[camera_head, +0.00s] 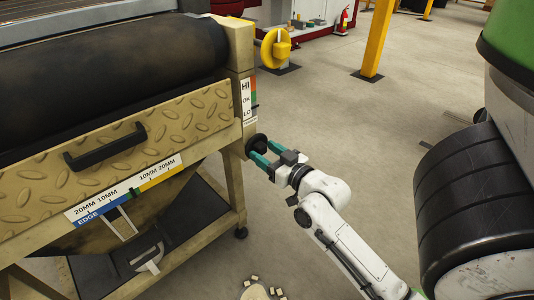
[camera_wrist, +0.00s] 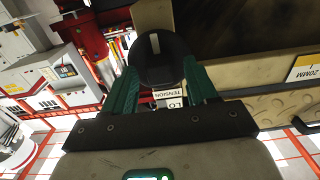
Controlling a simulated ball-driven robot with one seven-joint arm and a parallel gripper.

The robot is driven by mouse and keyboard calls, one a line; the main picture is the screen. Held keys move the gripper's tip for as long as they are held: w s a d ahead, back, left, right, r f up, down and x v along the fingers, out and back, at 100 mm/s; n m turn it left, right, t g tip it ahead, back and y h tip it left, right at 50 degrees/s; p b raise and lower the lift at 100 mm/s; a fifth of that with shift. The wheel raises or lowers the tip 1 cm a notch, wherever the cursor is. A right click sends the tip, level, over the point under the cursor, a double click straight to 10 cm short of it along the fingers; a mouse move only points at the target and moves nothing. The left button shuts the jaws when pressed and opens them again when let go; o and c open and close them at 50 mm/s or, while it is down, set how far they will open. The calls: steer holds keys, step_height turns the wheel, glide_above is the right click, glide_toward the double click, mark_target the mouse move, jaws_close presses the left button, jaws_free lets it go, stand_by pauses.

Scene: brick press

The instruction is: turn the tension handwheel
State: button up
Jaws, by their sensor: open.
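The tension handwheel (camera_head: 255,144) is a small dark round wheel on the right end of the machine's front, below the HI/OK/LO scale (camera_head: 247,100). In the wrist view the handwheel (camera_wrist: 155,72) shows as a black disc with a pale stripe, upright near its top edge. A TENSION label and LO show just below it. My gripper (camera_head: 261,149) is open, its green fingers pointing at the handwheel. In the wrist view the fingers of my gripper (camera_wrist: 158,62) stand on either side of the disc. I cannot tell whether they touch it.
The machine has a black roller (camera_head: 110,75), a tan tread-plate panel (camera_head: 200,112) and a black handle (camera_head: 105,146). A yellow wheel (camera_head: 272,50) sticks out behind. A yellow post (camera_head: 377,40) stands farther back. Pale pieces (camera_head: 255,290) lie on the floor below. Floor right of the machine is mostly clear.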

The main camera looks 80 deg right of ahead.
steer(key=p+v, duration=0.2)
steer(key=v, duration=0.8)
steer(key=shift+s+a, duration=0.3)
stand_by(0.4)
steer(key=w+a+f+n+g+y, duration=0.3)
steer(key=w+a+f+g+y, duration=0.35)
steer(key=a+f, duration=0.5)
steer(key=s+a+f+n+g+y, duration=0.1)
steer(key=a+f+g, duration=0.2)
steer(key=a+g, duration=0.15)
steer(key=s+a+f+n+g+y, duration=0.2)
steer(key=a+g, duration=0.1)
steer(key=a, duration=0.3)
step_height(320, 180, up, 29)
steer(key=p, duration=2.9)
steer(key=shift+s+a, duration=0.25)
steer(key=shift+a, duration=0.15)
steer(key=shift+h, duration=0.25)
